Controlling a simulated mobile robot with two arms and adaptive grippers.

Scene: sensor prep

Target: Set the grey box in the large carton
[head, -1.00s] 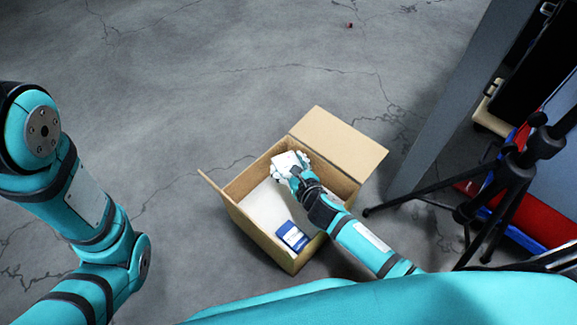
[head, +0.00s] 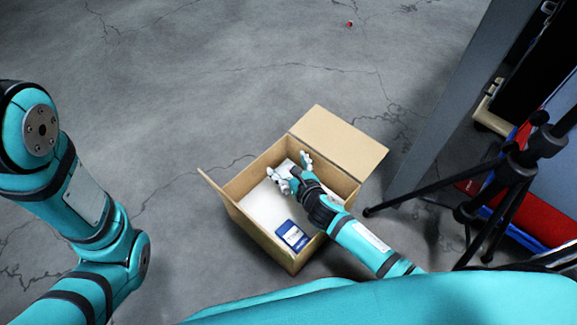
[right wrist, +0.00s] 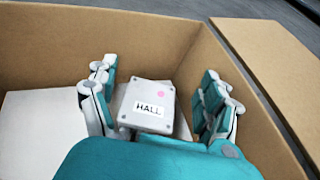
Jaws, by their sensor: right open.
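The grey box (right wrist: 147,106), with a white "HALL" label and a pink dot, is inside the large carton (head: 262,238), near its far corner. The carton's cardboard wall also shows in the right wrist view (right wrist: 95,45). My right gripper (head: 295,172) reaches down into the carton with its fingers spread. In the right wrist view the open fingers (right wrist: 156,100) stand either side of the grey box, with a clear gap on the right. In the head view the gripper mostly hides the box. My left arm is at the left; its gripper is out of frame.
A blue-and-white package (head: 293,236) lies in the carton's near end. A white flat surface (head: 262,207) covers much of the carton's bottom. One flap (head: 340,142) stands out at the back right. A black tripod (head: 505,185) is to the right. Floor left of the carton is clear.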

